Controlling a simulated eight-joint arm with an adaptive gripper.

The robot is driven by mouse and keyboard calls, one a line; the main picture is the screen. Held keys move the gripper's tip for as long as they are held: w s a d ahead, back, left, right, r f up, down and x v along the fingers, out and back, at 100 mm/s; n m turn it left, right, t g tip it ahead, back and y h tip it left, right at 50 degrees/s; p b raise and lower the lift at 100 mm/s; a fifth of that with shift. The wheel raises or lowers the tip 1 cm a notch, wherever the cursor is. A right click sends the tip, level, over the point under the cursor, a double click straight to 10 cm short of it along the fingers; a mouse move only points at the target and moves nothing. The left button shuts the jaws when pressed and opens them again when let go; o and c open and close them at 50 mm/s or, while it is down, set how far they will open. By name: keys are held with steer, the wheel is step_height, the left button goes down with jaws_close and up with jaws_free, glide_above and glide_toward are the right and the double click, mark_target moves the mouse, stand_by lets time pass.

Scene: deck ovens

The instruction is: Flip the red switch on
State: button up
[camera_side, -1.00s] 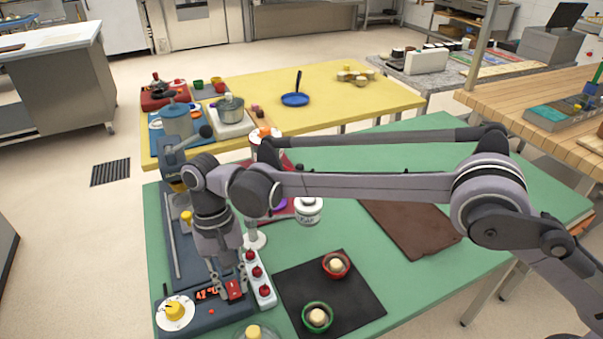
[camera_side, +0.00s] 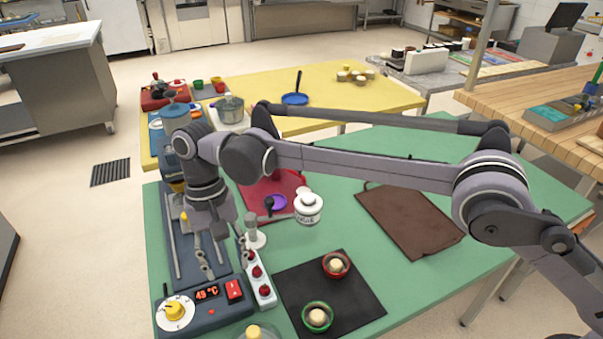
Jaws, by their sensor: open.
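The red switch (camera_side: 234,289) is on the front panel of a blue-grey device (camera_side: 205,318) at the lower left of the green table. It sits between a red-lit display (camera_side: 206,293) reading about 49 °C and a white strip (camera_side: 266,298). I cannot tell for certain which way the switch is tipped. My gripper (camera_side: 228,266) points down with its fingers apart and empty. In the picture it is just above and behind the switch, apart from it. The right finger overlaps the upper part of the white strip.
The white strip carries red knobs (camera_side: 264,289), close beside the switch. A white dial with a yellow knob (camera_side: 174,311) is left of the display. A black mat (camera_side: 340,298) with two small bowls lies to the right. A white lidded jar (camera_side: 308,208) stands behind it.

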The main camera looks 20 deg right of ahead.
steer(key=v, duration=0.6)
steer(key=shift+r, duration=0.35)
steer(key=w+d+r+t+y, duration=0.15)
steer(key=w+d+r, duration=0.25)
steer(key=d+r, duration=0.6)
steer(key=s+d+t, duration=0.3)
steer(key=d, duration=1.1)
steer(key=s+d+f+t, duration=0.2)
steer(key=s+d+f, duration=0.3)
steer(key=s+d, duration=0.3)
steer(key=s+d+f+t+h, duration=0.1)
steer(key=s+d+f+t, duration=0.2)
steer(key=s+d, duration=0.5)
steer(key=d+f, duration=0.1)
steer(key=d, duration=0.2)
steer(key=shift+f, duration=0.35)
